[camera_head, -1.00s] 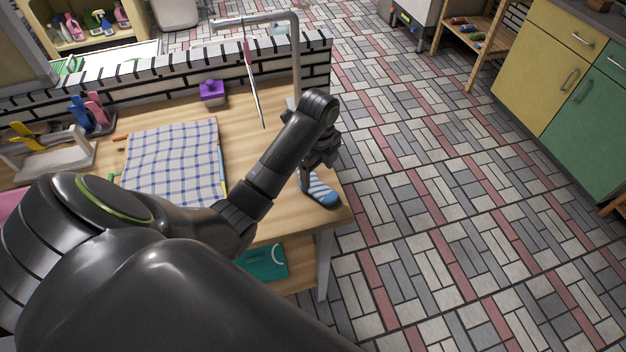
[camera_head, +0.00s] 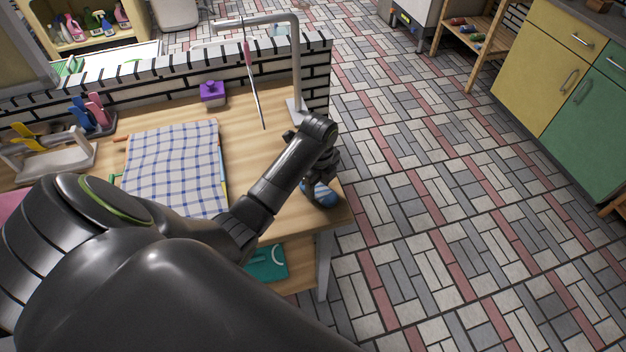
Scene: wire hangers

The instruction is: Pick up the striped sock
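The striped sock (camera_head: 324,196), blue and white, lies on the wooden table (camera_head: 262,205) near its right front corner. My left gripper (camera_head: 315,180) is down over the sock from above, and its wrist and fingers hide most of it. Only a blue end of the sock shows below the gripper. I cannot tell whether the fingers are apart or closed on it. My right gripper is not in view.
A blue checked cloth (camera_head: 172,168) lies left of my arm. A metal stand (camera_head: 296,65) with a hanger (camera_head: 250,75) rises behind. A purple box (camera_head: 212,94), clothespins (camera_head: 95,112) and a white rack (camera_head: 50,160) stand at the back left. Tiled floor is right.

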